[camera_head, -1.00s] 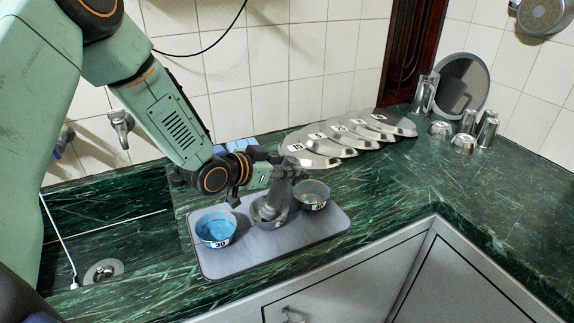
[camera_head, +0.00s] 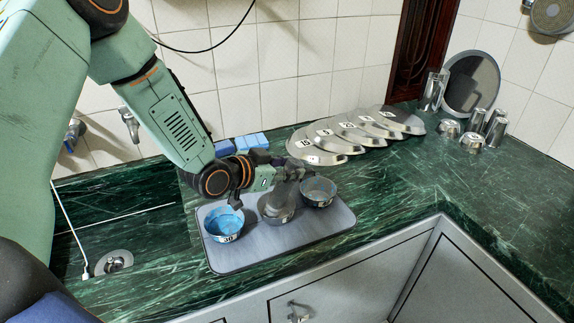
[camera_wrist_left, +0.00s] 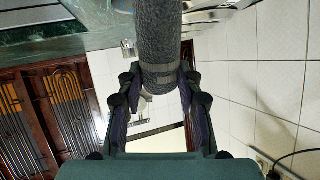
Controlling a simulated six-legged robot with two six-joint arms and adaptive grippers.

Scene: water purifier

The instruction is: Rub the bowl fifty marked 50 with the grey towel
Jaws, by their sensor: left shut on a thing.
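My left gripper (camera_head: 290,172) is shut on the grey towel (camera_head: 284,196), which hangs down into the middle bowl (camera_head: 276,216) on the tray (camera_head: 300,240). In the left wrist view the rolled towel (camera_wrist_left: 160,45) stands between the fingers. The towel covers much of the middle bowl, and I cannot read its mark. A bowl with blue inside (camera_head: 224,224), marked 30, sits to its left. A dark grey bowl (camera_head: 319,192) sits to its right, with no readable mark. My right gripper is not in view.
Overlapping silver lids with number labels (camera_head: 345,140) lie behind the tray. Blue blocks (camera_head: 250,141) lie near the wall. Metal cups (camera_head: 493,128) and a round pan (camera_head: 470,85) stand at the far right. A sink (camera_head: 113,262) is at the left. The right counter is largely clear.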

